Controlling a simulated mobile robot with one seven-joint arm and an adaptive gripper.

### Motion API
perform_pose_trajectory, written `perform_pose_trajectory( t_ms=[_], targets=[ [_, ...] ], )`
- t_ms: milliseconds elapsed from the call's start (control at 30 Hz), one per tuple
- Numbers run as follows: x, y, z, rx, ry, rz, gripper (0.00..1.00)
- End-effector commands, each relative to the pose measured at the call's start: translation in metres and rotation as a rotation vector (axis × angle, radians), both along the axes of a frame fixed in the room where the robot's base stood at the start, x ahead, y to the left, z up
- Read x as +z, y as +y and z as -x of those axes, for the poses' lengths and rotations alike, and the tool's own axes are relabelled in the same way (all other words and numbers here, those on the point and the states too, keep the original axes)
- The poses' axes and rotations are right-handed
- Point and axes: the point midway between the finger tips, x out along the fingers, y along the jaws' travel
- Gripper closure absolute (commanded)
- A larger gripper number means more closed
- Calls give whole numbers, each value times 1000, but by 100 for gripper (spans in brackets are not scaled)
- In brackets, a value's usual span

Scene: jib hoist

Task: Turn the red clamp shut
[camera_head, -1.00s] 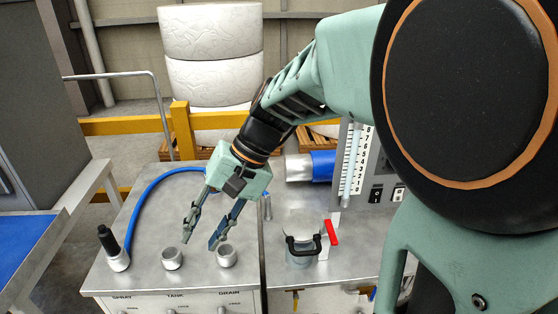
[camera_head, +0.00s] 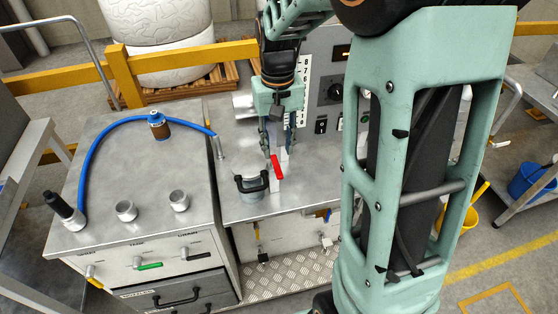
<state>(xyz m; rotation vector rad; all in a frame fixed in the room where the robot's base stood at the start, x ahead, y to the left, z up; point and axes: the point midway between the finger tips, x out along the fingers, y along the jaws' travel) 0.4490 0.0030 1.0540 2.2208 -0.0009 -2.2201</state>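The red clamp (camera_head: 277,167) is a short red handle at the right side of a small round metal pot (camera_head: 250,193). It stands up at a slant, its top leaning left. The pot has a lid with a black handle (camera_head: 250,184). My gripper (camera_head: 279,152) points down just above and behind the red clamp. Its fingers look apart, one to each side. I cannot tell whether they touch the clamp. The clamp's lower joint is too small to make out.
A metal bench (camera_head: 150,165) carries sockets, a black-handled sprayer (camera_head: 62,206) and a blue hose (camera_head: 95,150). A control panel (camera_head: 325,90) stands behind my gripper. My own arm hides much of the right side. A yellow rail (camera_head: 190,56) runs behind.

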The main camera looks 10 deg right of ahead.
Motion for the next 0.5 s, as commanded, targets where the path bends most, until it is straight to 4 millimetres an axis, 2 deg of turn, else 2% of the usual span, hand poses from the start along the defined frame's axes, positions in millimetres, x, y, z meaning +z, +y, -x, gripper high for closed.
perform_pose_trajectory(
  t_ms=[33, 233, 400, 500],
  targets=[
    [-12, 0, 1, 0, 6, 0, 70],
    [-47, 0, 1, 0, 5, -1, 70],
    [-66, 0, 1, 0, 3, -1, 70],
    [-70, 0, 0, 0, 0, -1, 70]
  ],
)
